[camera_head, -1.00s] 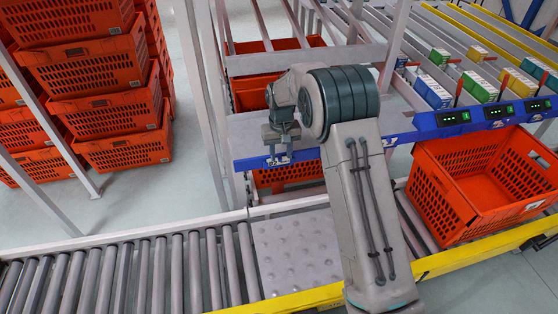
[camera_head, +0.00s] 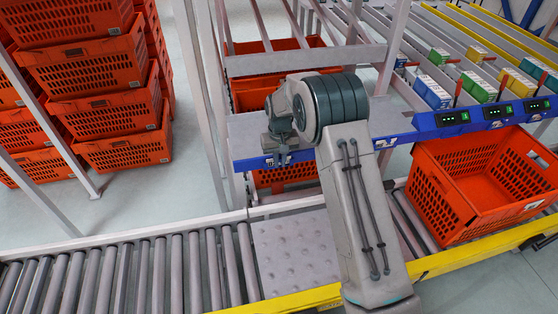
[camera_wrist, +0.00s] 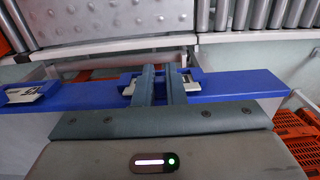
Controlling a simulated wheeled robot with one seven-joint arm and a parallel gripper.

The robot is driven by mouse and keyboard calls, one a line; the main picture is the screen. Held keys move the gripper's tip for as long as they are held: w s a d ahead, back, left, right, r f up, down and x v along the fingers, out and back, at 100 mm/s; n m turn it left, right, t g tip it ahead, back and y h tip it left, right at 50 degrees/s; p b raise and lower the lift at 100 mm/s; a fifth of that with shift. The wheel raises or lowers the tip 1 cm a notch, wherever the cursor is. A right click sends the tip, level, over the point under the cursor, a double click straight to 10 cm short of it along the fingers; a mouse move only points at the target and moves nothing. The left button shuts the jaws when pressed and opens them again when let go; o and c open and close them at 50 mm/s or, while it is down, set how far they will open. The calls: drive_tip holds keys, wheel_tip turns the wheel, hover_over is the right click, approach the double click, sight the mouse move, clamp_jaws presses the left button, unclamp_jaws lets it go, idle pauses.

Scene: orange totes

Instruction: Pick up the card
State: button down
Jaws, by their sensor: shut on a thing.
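The card (camera_wrist: 129,88) is a small pale piece at a blue holder on the blue rail (camera_wrist: 235,88). In the wrist view my gripper (camera_wrist: 162,72) has its two grey fingers over the card and hides most of it. The fingers are close together and shut on the card. In the head view my gripper (camera_head: 280,157) is low at the blue rail, near its left end. The card is too small to make out there. I cannot tell whether it is clear of its holder.
A second holder with a pale label (camera_wrist: 22,93) sits on the rail to the left in the wrist view. An orange tote (camera_head: 440,195) stands on the conveyor at right. Stacked totes (camera_head: 95,65) stand at left. Rollers (camera_head: 130,270) and a metal plate (camera_head: 295,250) lie in front.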

drive_tip(key=shift+r, duration=0.2)
wheel_tip(320, 180, up, 4)
drive_tip(key=shift+d, duration=0.15)
drive_tip(key=w+d+r, duration=0.3)
drive_tip(key=d+r, duration=0.3)
drive_tip(key=d, duration=0.5)
drive_tip(key=shift+w+r+b, duration=0.15)
drive_tip(key=shift+r+b, duration=0.15)
drive_tip(key=shift+r, duration=0.05)
drive_tip(key=shift+f, duration=0.15)
